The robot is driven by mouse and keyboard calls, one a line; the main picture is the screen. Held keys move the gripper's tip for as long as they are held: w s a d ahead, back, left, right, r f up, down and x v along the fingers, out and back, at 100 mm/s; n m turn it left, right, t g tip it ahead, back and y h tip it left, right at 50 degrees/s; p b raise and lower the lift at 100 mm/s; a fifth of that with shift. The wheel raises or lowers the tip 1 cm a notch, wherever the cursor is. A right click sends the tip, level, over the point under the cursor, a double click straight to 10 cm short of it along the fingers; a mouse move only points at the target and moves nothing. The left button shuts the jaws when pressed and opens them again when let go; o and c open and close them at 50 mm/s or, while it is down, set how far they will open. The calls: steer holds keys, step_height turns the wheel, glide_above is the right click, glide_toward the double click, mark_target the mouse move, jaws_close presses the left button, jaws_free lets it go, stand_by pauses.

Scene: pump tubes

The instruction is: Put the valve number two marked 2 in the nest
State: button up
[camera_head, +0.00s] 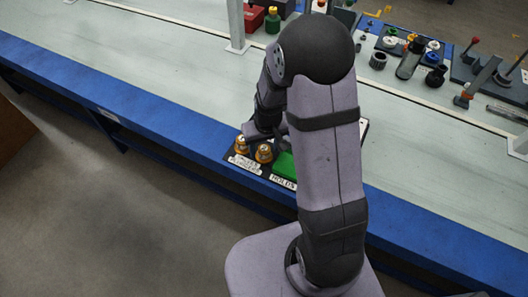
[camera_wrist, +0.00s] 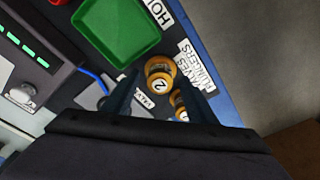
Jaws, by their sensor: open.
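The valve marked 2 (camera_wrist: 159,69) is an amber, round-topped piece with a white "2" disc, seen between my fingertips in the wrist view. In the head view it appears to be the amber piece (camera_head: 264,153) nearer the green tray. My gripper (camera_wrist: 160,80) is open, its two dark fingers either side of the valve in the picture; I cannot tell if they touch it. A second amber valve (camera_wrist: 179,103) is partly hidden by the right finger; it also shows in the head view (camera_head: 241,145). I cannot make out which thing is the nest.
A green tray (camera_wrist: 130,38) lies beside the valves, near white labels (camera_wrist: 196,66). A dark panel with green lights (camera_wrist: 22,45) is at left in the wrist view. Fixtures and parts (camera_head: 408,60) stand at the back right. The bench's left side (camera_head: 120,70) is clear.

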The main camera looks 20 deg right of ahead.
mark_target(265, 148)
steer(key=shift+w+f, duration=0.2)
steer(key=shift+f, duration=0.85)
steer(key=shift+c, duration=0.7)
jaws_close()
step_height(265, 148, up, 9)
steer(key=shift+f, duration=0.15)
steer(key=shift+d+r+p, duration=0.1)
steer(key=shift+r+p, duration=0.2)
steer(key=shift+r, duration=0.4)
